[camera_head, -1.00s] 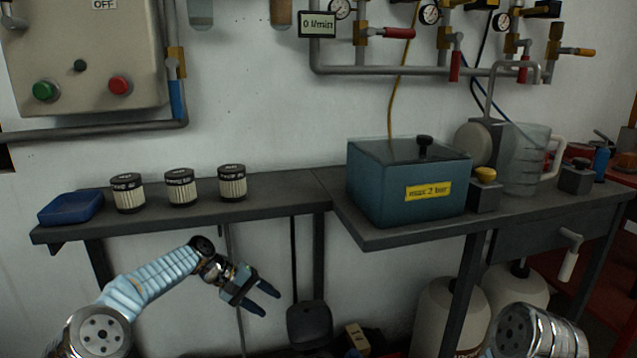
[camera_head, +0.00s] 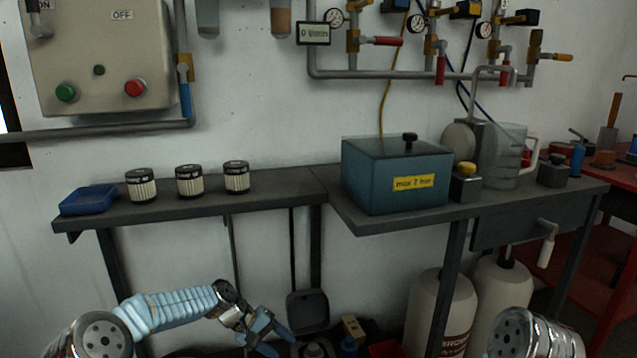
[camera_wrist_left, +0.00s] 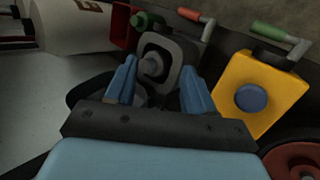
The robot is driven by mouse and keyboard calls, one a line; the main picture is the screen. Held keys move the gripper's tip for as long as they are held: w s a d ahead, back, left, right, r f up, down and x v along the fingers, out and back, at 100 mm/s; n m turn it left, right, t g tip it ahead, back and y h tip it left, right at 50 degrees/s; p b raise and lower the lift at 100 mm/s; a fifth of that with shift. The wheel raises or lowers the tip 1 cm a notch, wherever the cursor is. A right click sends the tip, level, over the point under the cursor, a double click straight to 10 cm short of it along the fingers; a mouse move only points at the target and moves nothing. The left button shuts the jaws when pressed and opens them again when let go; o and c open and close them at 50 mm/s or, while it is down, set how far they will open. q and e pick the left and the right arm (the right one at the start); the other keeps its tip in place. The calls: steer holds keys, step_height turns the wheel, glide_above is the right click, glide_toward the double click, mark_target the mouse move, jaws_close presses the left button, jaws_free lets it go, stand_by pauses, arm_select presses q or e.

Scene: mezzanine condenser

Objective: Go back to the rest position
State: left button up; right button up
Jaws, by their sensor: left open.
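My left gripper (camera_head: 272,340) is open and empty, low in front of the bench and below the shelf edge. In the left wrist view its two blue fingers (camera_wrist_left: 157,90) stand apart. Between and beyond them is a grey square-framed thing with a round knob (camera_wrist_left: 152,62), on or near the floor; I see no contact. My right gripper is not in view; only the shiny end of my right arm shows at the bottom right.
A grey shelf (camera_head: 285,187) holds a blue tray (camera_head: 88,200) and three filter cartridges (camera_head: 190,182). A teal tank (camera_head: 385,185) and a clear jug (camera_head: 505,155) stand on the right bench. A yellow block (camera_wrist_left: 258,90) lies near my left fingers. Large white containers (camera_head: 430,310) stand underneath.

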arm_select(q)
steer(key=s+d+f+m+y, duration=0.1)
steer(key=s+d+f+y, duration=0.15)
steer(key=s+f, duration=1.05)
steer(key=s+a+f, duration=0.1)
steer(key=s+f, duration=0.1)
steer(key=s, duration=0.8)
steer(key=s+a+f+m+y, duration=0.1)
steer(key=s+a+f, duration=0.1)
steer(key=s, duration=0.8)
steer(key=shift+s+f, duration=0.25)
steer(key=shift+f, duration=0.45)
